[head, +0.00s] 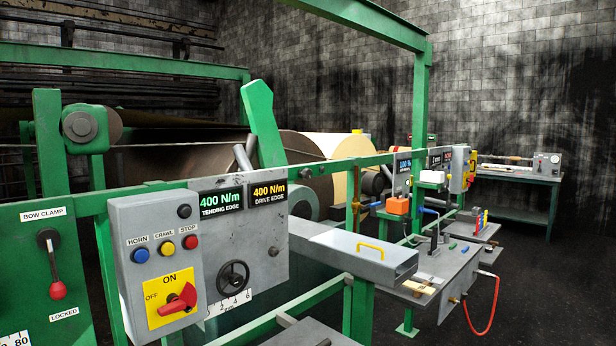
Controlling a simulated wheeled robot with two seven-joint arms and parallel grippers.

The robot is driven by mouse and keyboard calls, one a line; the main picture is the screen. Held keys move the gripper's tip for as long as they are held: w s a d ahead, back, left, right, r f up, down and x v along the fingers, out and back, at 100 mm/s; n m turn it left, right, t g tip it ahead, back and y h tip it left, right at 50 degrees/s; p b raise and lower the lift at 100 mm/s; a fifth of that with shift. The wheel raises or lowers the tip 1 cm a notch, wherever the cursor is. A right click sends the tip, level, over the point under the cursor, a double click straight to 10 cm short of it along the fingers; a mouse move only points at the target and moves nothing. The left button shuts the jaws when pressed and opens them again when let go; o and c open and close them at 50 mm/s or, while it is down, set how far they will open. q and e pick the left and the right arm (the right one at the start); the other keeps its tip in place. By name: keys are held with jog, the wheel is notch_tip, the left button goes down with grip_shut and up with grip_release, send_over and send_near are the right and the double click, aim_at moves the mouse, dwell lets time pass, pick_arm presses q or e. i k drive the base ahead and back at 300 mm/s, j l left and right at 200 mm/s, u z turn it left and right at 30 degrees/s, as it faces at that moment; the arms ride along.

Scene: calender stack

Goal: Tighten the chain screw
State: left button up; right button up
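I cannot make out a chain screw for certain. A black handwheel (233,276) sits on a grey panel (274,238), above a white numbered scale (231,302). Two displays on this panel read 400 N/m, the tending edge (221,203) in green and the drive edge (269,194) in yellow. No label ties the handwheel to a chain. Neither of my grippers shows in the head view.
A grey control box (157,262) has several buttons and a red switch (178,299) at ON. A red-knobbed bow clamp lever (52,265) points down toward LOCKED. A grey beam (353,250) and tool-covered bench (440,272) stand right. Dark floor (540,290) is open.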

aim_at(307, 175)
jog(key=i+l, duration=0.15)
jog(key=l, duration=0.2)
jog(key=i+l+u, duration=0.1)
jog(key=l, duration=0.3)
jog(key=i+l, duration=0.25)
jog(key=i+l+u, duration=0.1)
jog(key=l, duration=0.4)
jog(key=i+l, duration=0.15)
jog(key=l, duration=0.25)
jog(key=i+l+u, duration=0.1)
jog(key=l, duration=0.3)
jog(key=i+l, duration=0.2)
jog(key=l, duration=0.2)
jog(key=i+l+u, duration=0.1)
jog(key=l, duration=0.3)
